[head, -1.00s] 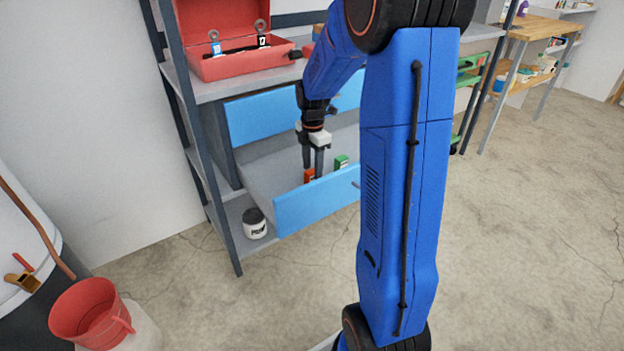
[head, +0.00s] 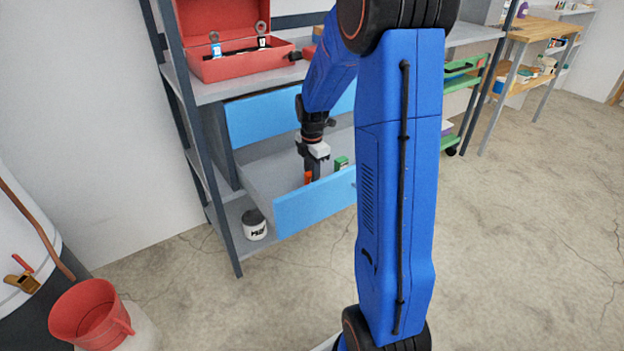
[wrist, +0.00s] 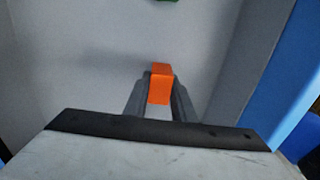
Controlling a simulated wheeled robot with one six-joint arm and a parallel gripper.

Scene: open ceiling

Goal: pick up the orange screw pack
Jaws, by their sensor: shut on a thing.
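The orange screw pack (head: 308,177) is a small upright box inside the open blue drawer (head: 316,203), just behind its front panel. My gripper (head: 313,176) reaches down into the drawer, with its fingers at the pack. In the wrist view the orange pack (wrist: 160,84) sits between the two grey fingertips (wrist: 160,100), which are shut on it. Whether the pack touches the drawer floor cannot be told. The lower part of the pack is hidden by the drawer front in the head view.
A green pack (head: 341,162) stands in the drawer to the right. A red toolbox (head: 240,65) sits on the bench above. A red bucket (head: 90,315) is at lower left.

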